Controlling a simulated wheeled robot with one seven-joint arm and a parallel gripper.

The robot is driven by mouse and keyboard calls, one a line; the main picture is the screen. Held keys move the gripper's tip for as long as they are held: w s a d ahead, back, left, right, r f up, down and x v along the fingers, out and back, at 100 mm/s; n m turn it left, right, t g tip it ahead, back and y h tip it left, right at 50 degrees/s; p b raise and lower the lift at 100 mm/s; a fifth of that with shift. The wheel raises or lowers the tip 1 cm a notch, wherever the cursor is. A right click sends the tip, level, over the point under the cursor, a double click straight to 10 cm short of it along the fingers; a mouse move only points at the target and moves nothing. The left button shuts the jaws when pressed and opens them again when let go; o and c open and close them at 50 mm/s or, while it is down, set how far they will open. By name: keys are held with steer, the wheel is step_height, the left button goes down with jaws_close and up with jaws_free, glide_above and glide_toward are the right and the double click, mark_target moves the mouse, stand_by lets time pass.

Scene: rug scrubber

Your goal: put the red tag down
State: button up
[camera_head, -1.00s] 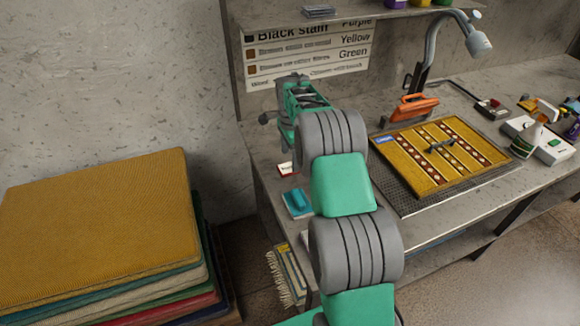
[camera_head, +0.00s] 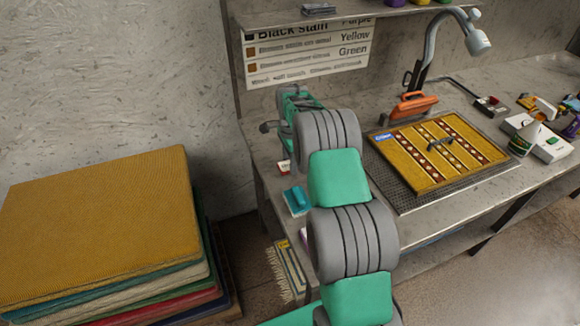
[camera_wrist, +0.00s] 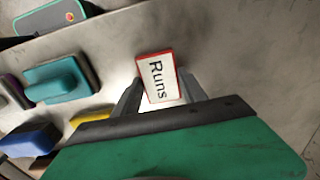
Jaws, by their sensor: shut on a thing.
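The red tag (camera_wrist: 156,62) is a small white card with a red edge and the word "Runs" on it. In the wrist view it stands between the two grey fingers of my gripper (camera_wrist: 160,88), which is shut on it. In the head view a small red-and-white card (camera_head: 284,167), seemingly the same tag, shows at the left end of the workbench (camera_head: 265,178), beside my arm. My gripper's fingers cannot be made out there. I cannot tell whether the tag touches the bench top.
A teal block (camera_head: 297,200) lies near the tag; it also shows in the wrist view (camera_wrist: 58,80), with a blue block (camera_wrist: 28,138) below. A yellow patterned rug (camera_head: 437,155) lies on a dark grid to the right. Stacked rugs (camera_head: 100,220) stand left of the bench.

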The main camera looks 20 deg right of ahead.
steer(key=c, duration=0.6)
